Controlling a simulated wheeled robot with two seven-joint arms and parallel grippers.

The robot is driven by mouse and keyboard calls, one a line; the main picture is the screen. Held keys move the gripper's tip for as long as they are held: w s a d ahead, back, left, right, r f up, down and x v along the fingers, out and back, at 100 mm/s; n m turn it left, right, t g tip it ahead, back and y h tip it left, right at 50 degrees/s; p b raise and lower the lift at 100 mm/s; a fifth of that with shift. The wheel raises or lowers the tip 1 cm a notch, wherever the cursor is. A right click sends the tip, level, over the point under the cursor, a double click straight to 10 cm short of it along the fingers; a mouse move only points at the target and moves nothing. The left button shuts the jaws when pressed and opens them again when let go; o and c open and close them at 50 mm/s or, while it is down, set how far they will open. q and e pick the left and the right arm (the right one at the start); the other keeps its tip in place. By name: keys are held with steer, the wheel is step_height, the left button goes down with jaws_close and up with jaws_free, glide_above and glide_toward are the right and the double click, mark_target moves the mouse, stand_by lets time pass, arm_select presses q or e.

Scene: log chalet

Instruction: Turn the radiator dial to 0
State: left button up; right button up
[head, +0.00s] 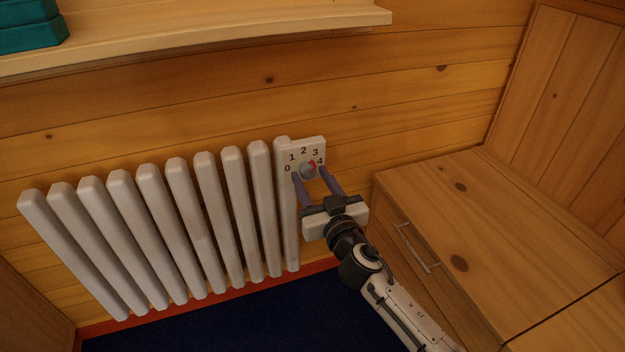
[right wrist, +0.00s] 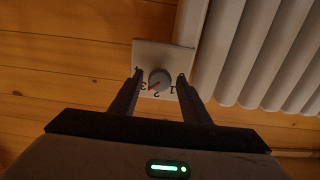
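The radiator dial (head: 308,171) is a round grey knob with a red pointer, set on a pale plate (head: 289,149) marked 0 to 4 at the radiator's right end. The pointer is at about 3. In the right wrist view the dial (right wrist: 160,78) appears upside down, its red mark near the 3. My right gripper (head: 309,173) is open, with one fingertip on each side of the dial. Gaps show between the fingers and the knob in the right wrist view (right wrist: 159,75). My left gripper is not in view.
The white ribbed radiator (head: 172,215) stands left of the dial against the log wall. A wooden cabinet (head: 470,215) with a metal handle stands close on the right of my right arm. A wooden shelf (head: 220,24) with teal boxes (head: 28,28) juts out above.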

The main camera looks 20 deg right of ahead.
steer(key=c, duration=0.8)
